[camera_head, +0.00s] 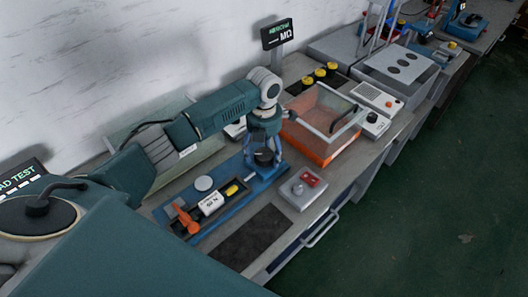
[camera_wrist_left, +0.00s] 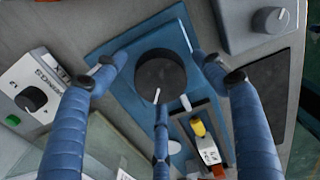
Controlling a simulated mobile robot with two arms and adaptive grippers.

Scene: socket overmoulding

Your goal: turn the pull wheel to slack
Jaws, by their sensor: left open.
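The pull wheel is a black round knob (camera_head: 264,157) on the far right end of a long blue base plate (camera_head: 279,172). In the left wrist view the wheel (camera_wrist_left: 160,72) shows a pale mark on its near side. My left gripper (camera_head: 264,145) points down over the wheel. In the left wrist view its blue fingers (camera_wrist_left: 158,80) are spread around the wheel, with gaps visible at the sides. Whether the middle finger touches the rim cannot be told. My right gripper is not in view.
On the plate are a white disc (camera_head: 204,183), a white gauge (camera_head: 211,203), a yellow part (camera_head: 232,190) and an orange lever (camera_head: 187,220). A grey knob box (camera_head: 301,190) stands to the right. An orange-based clear-walled box (camera_head: 322,155) is behind. A dark mat (camera_head: 250,236) lies clear in front.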

